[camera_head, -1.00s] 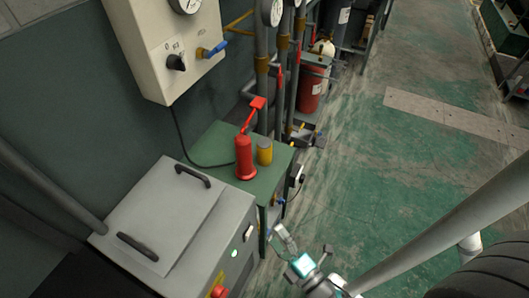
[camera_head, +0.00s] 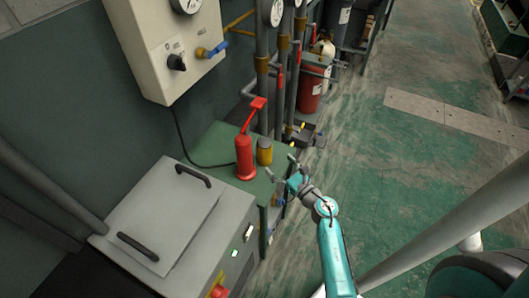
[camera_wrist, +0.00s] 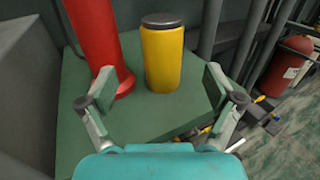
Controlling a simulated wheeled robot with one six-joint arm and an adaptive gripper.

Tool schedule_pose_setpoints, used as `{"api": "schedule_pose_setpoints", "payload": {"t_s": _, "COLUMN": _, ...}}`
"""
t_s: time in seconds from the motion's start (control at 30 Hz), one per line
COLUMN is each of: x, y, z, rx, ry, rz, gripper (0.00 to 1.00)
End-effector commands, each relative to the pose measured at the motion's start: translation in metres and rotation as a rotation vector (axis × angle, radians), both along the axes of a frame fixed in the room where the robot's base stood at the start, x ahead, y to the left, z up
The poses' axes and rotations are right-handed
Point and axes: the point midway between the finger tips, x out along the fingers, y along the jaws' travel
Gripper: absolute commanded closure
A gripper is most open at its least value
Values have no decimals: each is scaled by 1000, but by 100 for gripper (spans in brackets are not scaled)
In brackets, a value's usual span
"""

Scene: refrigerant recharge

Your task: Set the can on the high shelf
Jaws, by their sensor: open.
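The yellow can (camera_head: 264,151) with a dark lid stands upright on a green-topped stand (camera_head: 215,141) against the wall. In the wrist view the can (camera_wrist: 162,58) stands ahead, roughly centred between my fingers and apart from them. My gripper (camera_head: 281,168) is open and empty, just in front of the stand on the can's near right side. It also shows in the wrist view (camera_wrist: 160,90), with its fingers spread wider than the can. I cannot make out a high shelf in these views.
A red bottle-like tool (camera_head: 245,157) with a lever stands close to the can's left. A grey lidded cabinet (camera_head: 165,215) adjoins the stand. Vertical pipes (camera_head: 262,70) rise behind, with a red cylinder (camera_head: 311,92) beyond. The green floor (camera_head: 400,170) to the right is largely clear.

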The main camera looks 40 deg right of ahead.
Motion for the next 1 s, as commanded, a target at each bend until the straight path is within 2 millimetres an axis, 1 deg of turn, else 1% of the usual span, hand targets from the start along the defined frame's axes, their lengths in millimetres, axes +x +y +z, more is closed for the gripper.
{"api": "schedule_pose_setpoints", "payload": {"t_s": 0.03, "x": 9, "y": 0, "z": 0, "rx": 1, "ry": -1, "rz": 3, "gripper": 9}}
{"api": "schedule_pose_setpoints", "payload": {"t_s": 0.1, "x": 20, "y": -1, "z": 1, "rx": 1, "ry": -2, "rz": 3, "gripper": 9}}
{"api": "schedule_pose_setpoints", "payload": {"t_s": 0.2, "x": 33, "y": -3, "z": 0, "rx": 3, "ry": -1, "rz": 2, "gripper": 9}}
{"api": "schedule_pose_setpoints", "payload": {"t_s": 0.47, "x": 49, "y": -6, "z": 1, "rx": 5, "ry": -3, "rz": 1, "gripper": 9}}
{"api": "schedule_pose_setpoints", "payload": {"t_s": 0.7, "x": 81, "y": -13, "z": 1, "rx": 5, "ry": -3, "rz": 2, "gripper": 9}}
{"api": "schedule_pose_setpoints", "payload": {"t_s": 0.83, "x": 92, "y": -14, "z": 0, "rx": 5, "ry": -2, "rz": 1, "gripper": 9}}
{"api": "schedule_pose_setpoints", "payload": {"t_s": 1.0, "x": 94, "y": -15, "z": 0, "rx": 6, "ry": -2, "rz": 0, "gripper": 9}}
